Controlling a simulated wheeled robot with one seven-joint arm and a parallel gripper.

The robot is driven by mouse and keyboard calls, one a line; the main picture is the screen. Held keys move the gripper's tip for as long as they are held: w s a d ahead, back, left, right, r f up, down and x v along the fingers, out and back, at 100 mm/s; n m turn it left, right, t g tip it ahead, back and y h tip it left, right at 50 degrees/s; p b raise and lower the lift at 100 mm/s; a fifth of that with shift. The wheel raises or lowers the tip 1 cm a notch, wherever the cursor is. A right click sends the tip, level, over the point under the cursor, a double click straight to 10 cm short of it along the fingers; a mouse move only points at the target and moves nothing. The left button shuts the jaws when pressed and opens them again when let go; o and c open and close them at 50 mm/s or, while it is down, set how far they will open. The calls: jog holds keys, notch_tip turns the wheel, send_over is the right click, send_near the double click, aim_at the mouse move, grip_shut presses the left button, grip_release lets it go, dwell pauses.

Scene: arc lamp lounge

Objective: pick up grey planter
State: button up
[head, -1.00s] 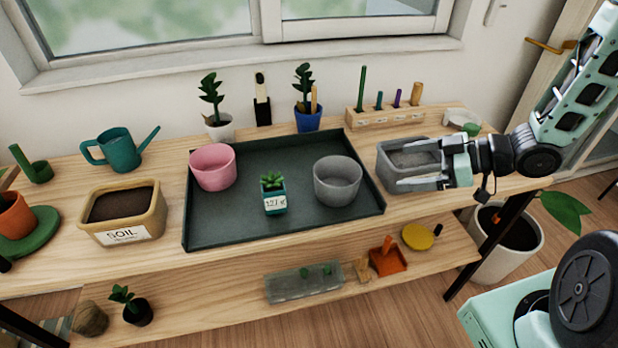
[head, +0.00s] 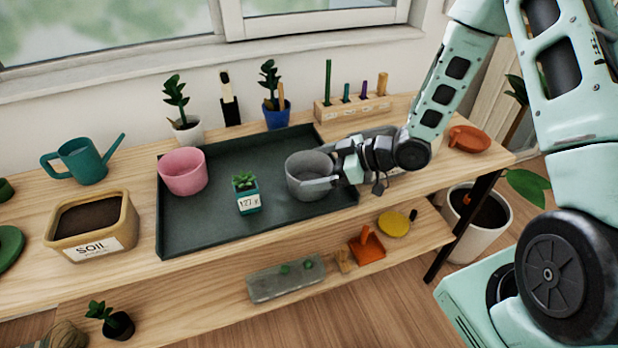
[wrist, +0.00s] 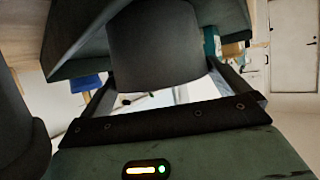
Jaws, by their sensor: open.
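The grey planter (head: 308,170) is a round pot standing upright at the right end of the dark tray (head: 215,225). My gripper (head: 322,178) is at the planter's right side, with its fingers reaching toward the pot. In the wrist view the planter (wrist: 155,45) shows large and dark between my open fingers. The near finger overlaps the pot in the head view. I cannot tell whether either finger touches it. The far finger is mostly hidden behind the pot in the head view.
A pink pot (head: 182,172) and a small labelled succulent (head: 246,195) share the tray. A grey rectangular container (head: 372,134) sits behind my gripper. A wooden tool holder (head: 352,108) stands at the back. The front strip of the tray is clear.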

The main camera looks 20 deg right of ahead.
jog(key=shift+x, duration=1.15)
jog(key=c, duration=0.8)
